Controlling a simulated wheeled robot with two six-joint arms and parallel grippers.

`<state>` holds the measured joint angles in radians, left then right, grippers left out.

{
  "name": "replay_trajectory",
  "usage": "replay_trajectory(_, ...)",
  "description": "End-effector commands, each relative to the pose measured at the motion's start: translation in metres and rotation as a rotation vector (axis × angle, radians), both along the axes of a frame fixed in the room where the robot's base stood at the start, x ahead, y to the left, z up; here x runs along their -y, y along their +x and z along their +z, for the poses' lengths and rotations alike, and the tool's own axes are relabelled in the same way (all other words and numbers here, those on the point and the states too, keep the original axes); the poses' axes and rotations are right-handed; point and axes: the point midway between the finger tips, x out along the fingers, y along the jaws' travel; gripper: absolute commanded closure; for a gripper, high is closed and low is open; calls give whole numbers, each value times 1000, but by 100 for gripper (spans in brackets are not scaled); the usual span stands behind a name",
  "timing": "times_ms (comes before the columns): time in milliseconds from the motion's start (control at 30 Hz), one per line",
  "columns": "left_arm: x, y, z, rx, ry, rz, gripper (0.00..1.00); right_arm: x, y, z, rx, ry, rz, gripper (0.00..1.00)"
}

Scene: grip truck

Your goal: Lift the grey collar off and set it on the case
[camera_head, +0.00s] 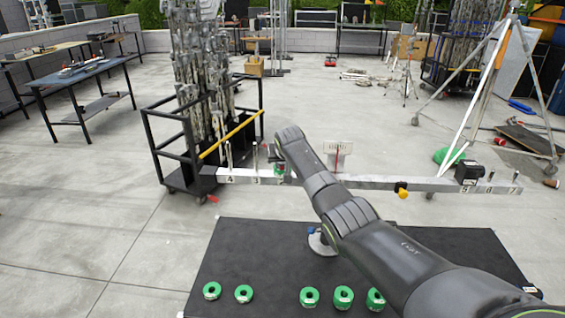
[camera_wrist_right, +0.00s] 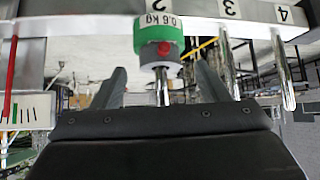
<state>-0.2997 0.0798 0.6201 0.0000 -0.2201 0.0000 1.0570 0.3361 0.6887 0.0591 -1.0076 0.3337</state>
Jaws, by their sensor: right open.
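The grey collar (camera_wrist_right: 150,68) with a red knob sits against a green ring weight marked in kg (camera_wrist_right: 176,34) on the peg at number 2 of the beam, in the upside-down right wrist view. My right gripper (camera_wrist_right: 160,82) is open, its fingers apart on either side of the collar and peg, not closed on them. In the head view my right arm reaches to the beam (camera_head: 375,182); its gripper (camera_head: 277,160) is small and partly hidden there, by a green weight. The black case (camera_head: 255,255) lies in front, below the beam. My left gripper is not in view.
A small grey and blue item (camera_head: 318,242) is partly behind my arm. A black block (camera_head: 468,172) sits on the beam's right part. A black wheeled rack (camera_head: 170,140) stands close behind the beam's left end.

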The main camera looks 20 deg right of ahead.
Motion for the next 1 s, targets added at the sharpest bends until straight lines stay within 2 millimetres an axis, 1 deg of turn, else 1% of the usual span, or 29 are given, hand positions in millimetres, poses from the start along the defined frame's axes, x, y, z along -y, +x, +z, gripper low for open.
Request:
replay_trajectory(100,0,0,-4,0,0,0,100,1,6,-6,-1,1,-1,32)
replay_trajectory(300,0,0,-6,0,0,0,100,3,11,-13,0,1,-1,32)
replay_trajectory(633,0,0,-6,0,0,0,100,4,13,-13,1,0,1,32)
replay_trajectory(667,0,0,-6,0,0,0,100,4,13,-13,1,0,1,33)
replay_trajectory(1000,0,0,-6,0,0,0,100,4,12,-14,1,0,0,78)
